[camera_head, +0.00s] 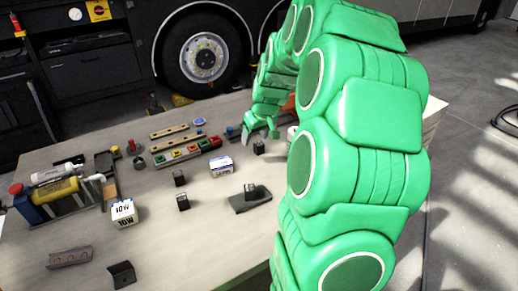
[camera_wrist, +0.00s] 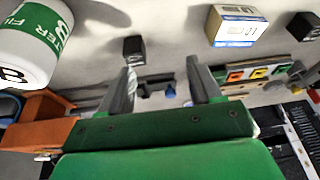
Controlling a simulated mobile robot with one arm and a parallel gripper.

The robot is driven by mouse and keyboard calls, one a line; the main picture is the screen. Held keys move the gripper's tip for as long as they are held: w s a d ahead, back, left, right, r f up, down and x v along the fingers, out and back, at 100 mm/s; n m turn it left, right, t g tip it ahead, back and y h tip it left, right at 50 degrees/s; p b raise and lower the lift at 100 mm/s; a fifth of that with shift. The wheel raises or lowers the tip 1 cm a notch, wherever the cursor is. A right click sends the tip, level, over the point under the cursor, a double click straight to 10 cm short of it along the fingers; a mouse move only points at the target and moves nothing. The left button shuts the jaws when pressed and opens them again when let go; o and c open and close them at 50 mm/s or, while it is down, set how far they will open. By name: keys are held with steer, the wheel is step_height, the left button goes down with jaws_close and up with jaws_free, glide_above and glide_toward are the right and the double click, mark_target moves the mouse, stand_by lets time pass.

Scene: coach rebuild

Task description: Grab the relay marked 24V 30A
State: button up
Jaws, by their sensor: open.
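Several small black cube-shaped relays stand on the table: one (camera_head: 258,146) just in front of my gripper, one (camera_head: 179,178) and one (camera_head: 183,202) further left, and one (camera_head: 250,191) on a dark flat pad. Their markings are too small to read, so I cannot tell which is 24V 30A. My gripper (camera_head: 261,132) is open and empty above the far part of the table. In the wrist view, my gripper (camera_wrist: 162,78) has its fingers apart, and a black relay (camera_wrist: 134,50) stands beyond the left fingertip, apart from it.
A white-and-blue box (camera_head: 221,167) stands left of the nearest relay; a white filter can (camera_wrist: 35,45) and an orange block (camera_wrist: 38,115) are left in the wrist view. A coloured fuse strip (camera_head: 186,152) lies behind. A white box (camera_head: 123,213) stands at left.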

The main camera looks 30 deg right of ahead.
mark_target(259, 144)
steer(key=shift+w+d+f, duration=0.65)
steer(key=shift+w+f, duration=0.1)
steer(key=shift+f, duration=0.7)
steer(key=shift+w+d+f, duration=0.7)
steer(key=shift+f, duration=0.7)
steer(key=shift+w+d+f, duration=0.65)
steer(key=shift+w+f, duration=0.1)
steer(key=shift+f, duration=0.7)
steer(key=shift+c, duration=0.3)
steer(key=c, duration=1)
